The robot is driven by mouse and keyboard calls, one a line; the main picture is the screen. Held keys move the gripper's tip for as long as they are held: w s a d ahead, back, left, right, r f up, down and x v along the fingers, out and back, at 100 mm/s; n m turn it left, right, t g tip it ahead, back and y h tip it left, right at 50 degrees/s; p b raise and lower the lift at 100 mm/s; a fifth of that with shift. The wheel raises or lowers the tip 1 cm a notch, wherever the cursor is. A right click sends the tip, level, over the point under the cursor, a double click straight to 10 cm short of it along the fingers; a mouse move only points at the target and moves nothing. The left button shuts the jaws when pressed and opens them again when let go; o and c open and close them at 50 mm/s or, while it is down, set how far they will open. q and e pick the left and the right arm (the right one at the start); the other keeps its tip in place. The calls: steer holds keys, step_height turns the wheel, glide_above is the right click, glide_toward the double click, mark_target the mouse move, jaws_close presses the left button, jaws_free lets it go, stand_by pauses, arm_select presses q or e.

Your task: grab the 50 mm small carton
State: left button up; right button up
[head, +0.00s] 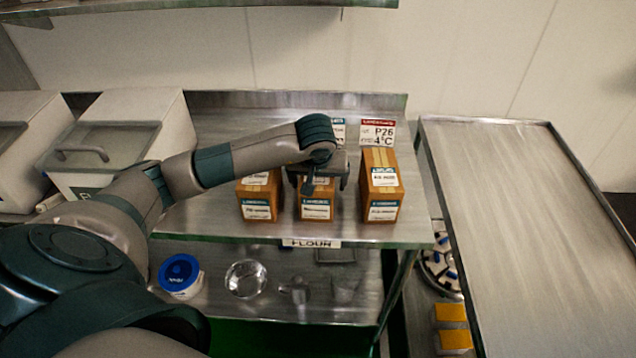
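Three brown cartons with white labels stand in a row on the metal shelf (190,222): a left carton (258,193), a middle carton (316,212) and a right carton (381,189). The label print is too small to tell which is the 50 mm one. My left arm reaches in from the left, and my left gripper (319,182) is over the middle carton, covering its top. Whether its fingers are apart from the carton or closed on it cannot be told. My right gripper is not in view.
White lidded bins (105,140) stand left on the shelf. A bare metal table (530,210) lies to the right.

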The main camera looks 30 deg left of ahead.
arm_select(q)
steer(key=shift+f+b, duration=0.25)
steer(key=shift+b, duration=0.25)
stand_by(0.8)
steer(key=c, duration=1.4)
steer(key=shift+r, duration=0.15)
